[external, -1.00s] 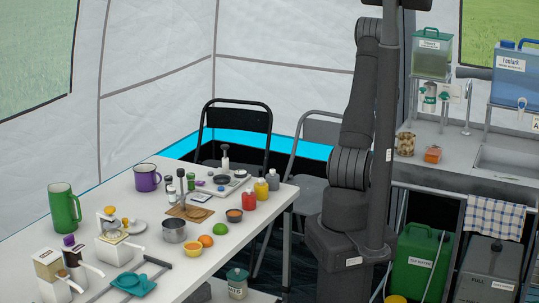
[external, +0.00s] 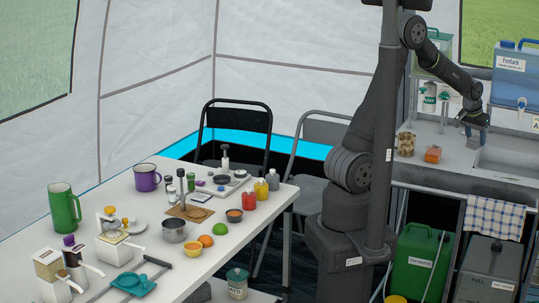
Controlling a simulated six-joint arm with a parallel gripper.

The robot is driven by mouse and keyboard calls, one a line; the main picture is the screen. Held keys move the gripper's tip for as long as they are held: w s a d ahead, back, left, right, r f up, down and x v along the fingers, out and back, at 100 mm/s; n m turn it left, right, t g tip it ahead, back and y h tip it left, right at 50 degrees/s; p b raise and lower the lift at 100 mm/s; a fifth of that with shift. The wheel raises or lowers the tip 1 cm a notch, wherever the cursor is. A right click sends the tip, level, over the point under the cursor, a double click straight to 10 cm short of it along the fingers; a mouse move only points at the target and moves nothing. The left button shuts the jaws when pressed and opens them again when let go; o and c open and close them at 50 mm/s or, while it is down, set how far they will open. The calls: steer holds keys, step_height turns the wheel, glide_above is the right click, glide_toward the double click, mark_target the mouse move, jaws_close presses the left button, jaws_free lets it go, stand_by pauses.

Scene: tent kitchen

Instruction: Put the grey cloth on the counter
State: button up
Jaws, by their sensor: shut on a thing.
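My gripper (external: 474,134) is at the right, low over the sink counter (external: 455,146), pointing down between the jars and the sink. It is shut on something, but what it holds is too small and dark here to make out. I cannot tell whether it touches the counter. No grey cloth can be made out apart from the gripper.
A patterned jar (external: 405,144) and an orange-topped jar (external: 432,154) stand left of the gripper. The sink (external: 508,161) and blue water tank (external: 516,78) are to its right. A checked towel (external: 495,217) hangs below. The white table (external: 255,232) is crowded.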

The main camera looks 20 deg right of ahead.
steer(key=shift+s+f, duration=0.1)
steer(key=shift+s, duration=0.1)
steer(key=w+f, duration=0.2)
steer(key=w, duration=0.1)
steer(key=w+f, duration=0.2)
steer(key=w, duration=0.2)
steer(key=w+d+f, duration=0.1)
steer(key=w+f, duration=0.1)
steer(key=w, duration=0.2)
steer(key=shift+f, duration=0.4)
steer(key=shift+w+f, duration=0.1)
steer(key=shift+f, duration=1.9)
steer(key=o, duration=0.6)
steer(key=shift+f, duration=0.15)
steer(key=o, duration=0.4)
steer(key=shift+c, duration=0.2)
steer(key=shift+r, duration=0.4)
steer(key=v, duration=1.1)
steer(key=shift+r, duration=0.25)
